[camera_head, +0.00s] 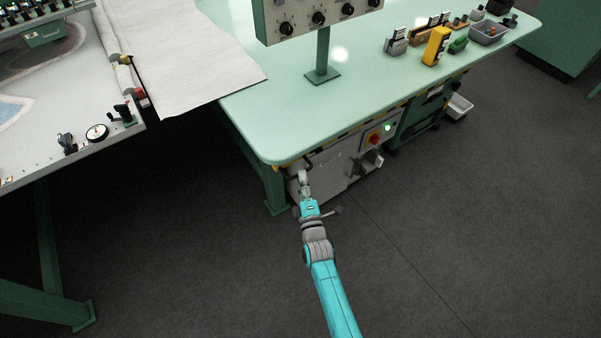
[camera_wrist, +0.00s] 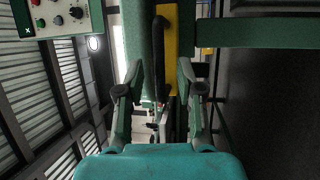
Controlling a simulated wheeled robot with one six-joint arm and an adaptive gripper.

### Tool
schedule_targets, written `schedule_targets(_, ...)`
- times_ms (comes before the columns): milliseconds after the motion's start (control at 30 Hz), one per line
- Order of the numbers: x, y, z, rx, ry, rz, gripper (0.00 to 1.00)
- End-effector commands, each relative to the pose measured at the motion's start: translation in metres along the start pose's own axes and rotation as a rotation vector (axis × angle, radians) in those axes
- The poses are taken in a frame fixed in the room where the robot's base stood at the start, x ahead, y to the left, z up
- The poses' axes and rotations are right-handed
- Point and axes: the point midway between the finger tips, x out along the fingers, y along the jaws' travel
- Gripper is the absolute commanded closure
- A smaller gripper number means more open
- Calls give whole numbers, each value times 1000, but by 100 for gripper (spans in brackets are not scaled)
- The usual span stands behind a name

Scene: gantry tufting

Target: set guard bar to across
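My gripper (camera_wrist: 158,75) is open, with one finger on each side of the wrist view. Between the fingertips runs a dark bar with a curved end (camera_wrist: 160,40), in front of a yellow strip; it looks like the guard bar. I cannot tell whether either finger touches it. In the head view my gripper (camera_head: 303,174) is at the front left corner of the green bench, just below its edge, beside a grey cabinet. A small dark curved piece (camera_head: 309,163) shows there, probably the same bar, mostly hidden by the bench edge and my gripper.
The green bench top (camera_head: 290,115) overhangs the grey cabinet (camera_head: 333,166), which has a red knob (camera_head: 375,139) and a lit green lamp (camera_head: 388,128). A green bench leg (camera_head: 272,188) stands just left of my gripper. The dark floor to the right is clear.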

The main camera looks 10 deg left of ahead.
Motion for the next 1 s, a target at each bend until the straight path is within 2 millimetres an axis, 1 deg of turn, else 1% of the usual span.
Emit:
schedule_targets(33, 8, 1, 0, 0, 0, 1, 63)
schedule_targets(200, 23, 0, 0, 0, 0, 1, 63)
schedule_targets(367, 28, 0, 0, 0, 0, 0, 63)
schedule_targets(600, 28, 0, 0, 0, 0, 0, 63)
schedule_targets(667, 28, 0, 0, 0, 0, 0, 78)
schedule_targets(700, 28, 0, 0, 0, 0, 0, 88)
schedule_targets(733, 28, 0, 0, 0, 0, 0, 96)
schedule_targets(767, 28, 0, 0, 0, 0, 0, 100)
schedule_targets(1000, 28, 0, 0, 0, 0, 0, 100)
